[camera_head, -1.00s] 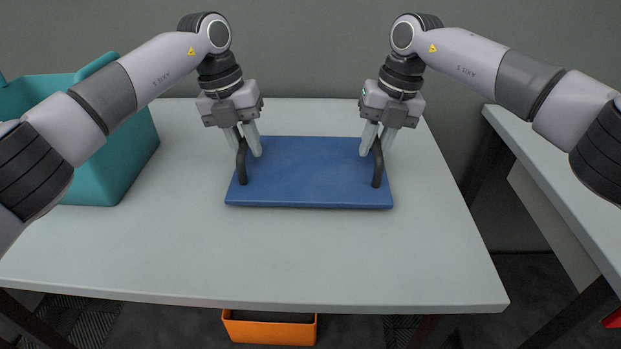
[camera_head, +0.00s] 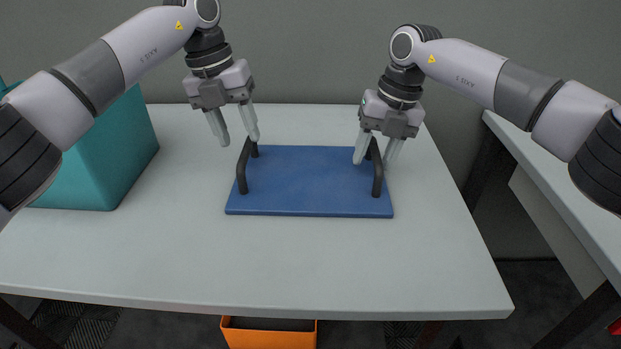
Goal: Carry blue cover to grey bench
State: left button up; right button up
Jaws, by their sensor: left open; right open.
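The blue cover (camera_head: 310,182) lies flat on a light grey bench top (camera_head: 250,262). It has a black handle at its left end (camera_head: 242,172) and another at its right end (camera_head: 377,172). My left gripper (camera_head: 237,138) is open and empty, above and a little left of the left handle, apart from it. My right gripper (camera_head: 375,158) is open, with its fingers on either side of the upper part of the right handle. I cannot tell whether those fingers touch it.
A teal bin (camera_head: 115,155) stands on the left of the bench top, partly behind my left arm. Another light surface (camera_head: 560,205) is at the right, across a gap. An orange bin (camera_head: 270,336) is on the floor below the front edge.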

jog(key=shift+r, duration=0.15)
pick_arm(q)
notch_tip(320, 180, up, 7)
jog(key=a, duration=0.1)
jog(key=shift+a, duration=0.15)
pick_arm(e)
notch_tip(320, 180, up, 12)
jog(key=d, duration=0.2)
jog(key=shift+d+f, duration=0.15)
jog(key=shift+f, duration=0.1)
pick_arm(q)
jog(key=shift+s+f, duration=0.1)
jog(key=shift+f, duration=0.05)
pick_arm(e)
jog(key=shift+s, duration=0.15)
